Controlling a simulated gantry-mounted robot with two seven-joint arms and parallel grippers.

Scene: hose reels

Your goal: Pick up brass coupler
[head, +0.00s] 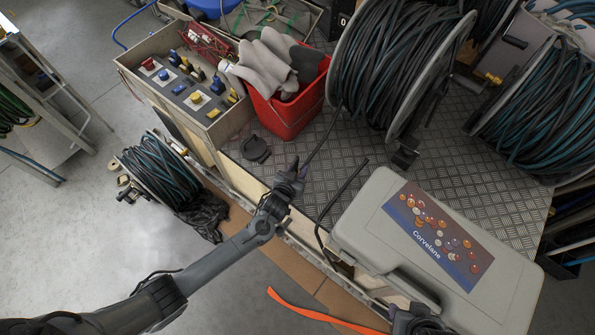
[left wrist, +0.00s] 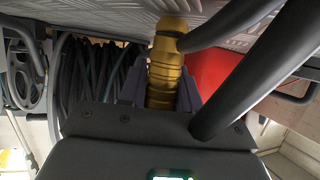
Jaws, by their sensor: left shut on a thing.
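The brass coupler (left wrist: 166,62) shows in the left wrist view, between the two fingers of my left gripper (left wrist: 160,92). The fingers press on its ribbed lower part from both sides. A black hose (left wrist: 225,22) runs from beside the coupler's upper end toward the upper right. In the head view my left gripper (head: 290,180) is at the front edge of the metal-plate deck; the coupler cannot be made out there. A dark part (head: 418,322) at the bottom edge looks like my right arm's end; its fingers cannot be made out.
A red bucket (head: 292,112) with grey gloves and a switch box (head: 180,85) stand behind my left gripper. A grey case (head: 375,205) lies to the right. Large hose reels (head: 395,60) stand at the back. Bare deck (head: 315,170) lies between bucket and case.

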